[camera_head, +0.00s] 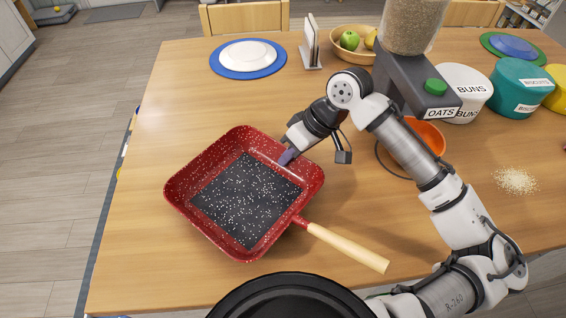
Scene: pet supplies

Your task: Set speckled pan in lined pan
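A square red pan (247,200) with white speckles, a dark speckled floor and a pale wooden handle (346,247) is at the left middle of the table. Its handle points to the lower right. My gripper (286,157) is at the pan's far right rim, its purple fingertip overlapping the rim in the picture. I cannot tell whether the fingers are open or closed on the rim. I can make out only one pan; no separate lined pan is distinguishable.
A blue plate with a white plate (248,55), a napkin holder (311,47) and a fruit bowl (349,50) stand at the back. An oats dispenser (408,75), an orange bowl (432,136) and canisters (521,88) are at right. Spilled grains (516,181) lie there. The table's left side is clear.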

